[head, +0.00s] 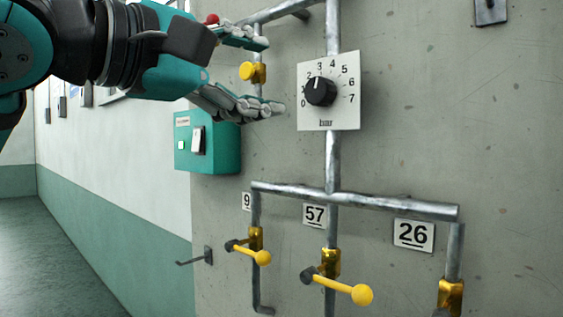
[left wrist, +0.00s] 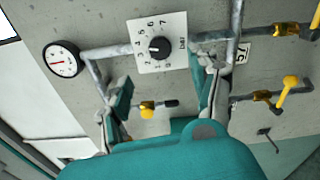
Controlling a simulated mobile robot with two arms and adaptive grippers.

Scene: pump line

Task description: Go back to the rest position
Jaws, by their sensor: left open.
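My left gripper (head: 272,77) reaches in from the upper left, its two fingers spread apart and nothing held between them. In the head view it is left of the black dial knob (head: 320,92) on its white plate, numbered 0 to 7. The knob's mark points roughly up, near 2 to 3. A small valve with a yellow knob (head: 247,71) shows between the fingers, on a pipe behind. The left wrist view shows the open fingers (left wrist: 160,78), with the dial (left wrist: 158,48) beyond them and the yellow-handled valve (left wrist: 147,108) between them. My right gripper is out of view.
Grey pipes (head: 350,198) run along the wall. Yellow-handled valves (head: 345,289) stand out below the number plates, including 57 (head: 315,215) and 26 (head: 414,235). A teal box (head: 207,142) is below my gripper. A round gauge (left wrist: 62,59) shows in the wrist view. Open floor lies lower left.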

